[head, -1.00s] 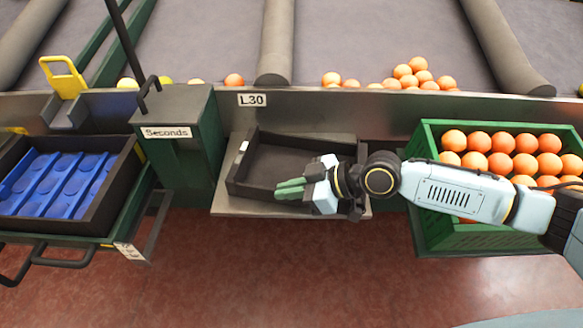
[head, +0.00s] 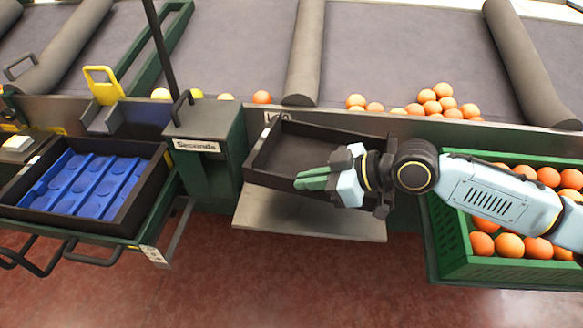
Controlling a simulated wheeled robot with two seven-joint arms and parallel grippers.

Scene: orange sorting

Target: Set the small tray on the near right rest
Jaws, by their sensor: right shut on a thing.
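The small tray (head: 272,180) is dark, shallow and empty, with a white tag on its left rim. It is in the middle of the head view, raised above a grey metal shelf (head: 300,222). My right gripper (head: 313,180), with green fingers, is shut on the tray's near wall. The gripper and wrist hide the tray's right part. My left gripper is not in view. I cannot tell which surface is the near right rest.
A green crate of oranges (head: 455,236) stands at the right, partly behind my arm. A green Seconds box (head: 213,165) stands close left of the tray. Further left is a dark tray (head: 130,217) with a blue insert. Loose oranges (head: 440,92) lie on the grey belt behind.

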